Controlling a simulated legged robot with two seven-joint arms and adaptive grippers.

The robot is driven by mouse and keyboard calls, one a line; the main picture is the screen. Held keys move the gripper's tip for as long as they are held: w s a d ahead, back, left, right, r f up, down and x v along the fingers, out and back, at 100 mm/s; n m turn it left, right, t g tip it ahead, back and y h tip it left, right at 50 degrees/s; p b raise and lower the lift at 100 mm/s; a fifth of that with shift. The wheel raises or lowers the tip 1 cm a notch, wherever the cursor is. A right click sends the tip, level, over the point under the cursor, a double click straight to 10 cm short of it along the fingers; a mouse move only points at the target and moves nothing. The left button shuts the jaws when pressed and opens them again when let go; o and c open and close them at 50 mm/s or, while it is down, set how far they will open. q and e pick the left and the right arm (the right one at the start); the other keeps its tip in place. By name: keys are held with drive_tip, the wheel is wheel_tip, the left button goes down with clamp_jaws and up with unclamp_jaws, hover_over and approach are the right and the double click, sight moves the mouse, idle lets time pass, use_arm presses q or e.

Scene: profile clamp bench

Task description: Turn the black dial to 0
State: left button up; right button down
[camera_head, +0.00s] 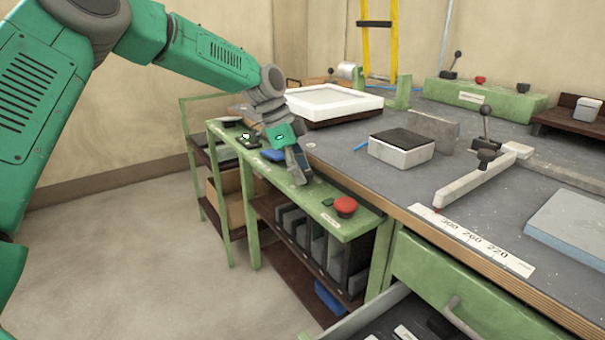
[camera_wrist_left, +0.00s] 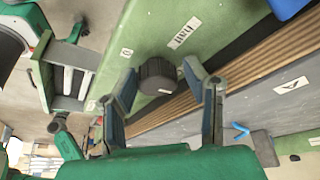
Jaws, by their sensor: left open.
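The black dial (camera_wrist_left: 158,75) sits on a green panel (camera_wrist_left: 140,25) in the left wrist view. It is round with a ribbed side. A small white mark (camera_wrist_left: 126,52) and a white label (camera_wrist_left: 183,33) are on the panel near it; I cannot read a dial setting. My left gripper (camera_wrist_left: 163,82) is open, with one finger on each side of the dial; I cannot tell whether they touch it. In the head view, my left gripper (camera_head: 298,172) is low over the narrow green side shelf (camera_head: 315,205), and it hides the dial there.
A red mushroom button (camera_head: 345,206) stands on the same shelf, nearer the front. A blue item (camera_head: 273,155) lies just behind the gripper. The workbench to the right holds a white tray (camera_head: 330,103) and a black-topped block (camera_head: 401,148). An open drawer (camera_head: 375,318) juts out at the front.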

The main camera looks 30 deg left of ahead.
use_arm(q)
drive_tip(key=shift+a, duration=0.1)
drive_tip(key=shift+d+r, duration=0.1)
drive_tip(key=shift+d, duration=0.2)
drive_tip(key=c, duration=0.6)
drive_tip(key=shift+d+r, duration=0.15)
drive_tip(key=shift+d, duration=0.15)
drive_tip(key=shift+c, duration=1.3)
drive_tip(key=shift+a, duration=0.2)
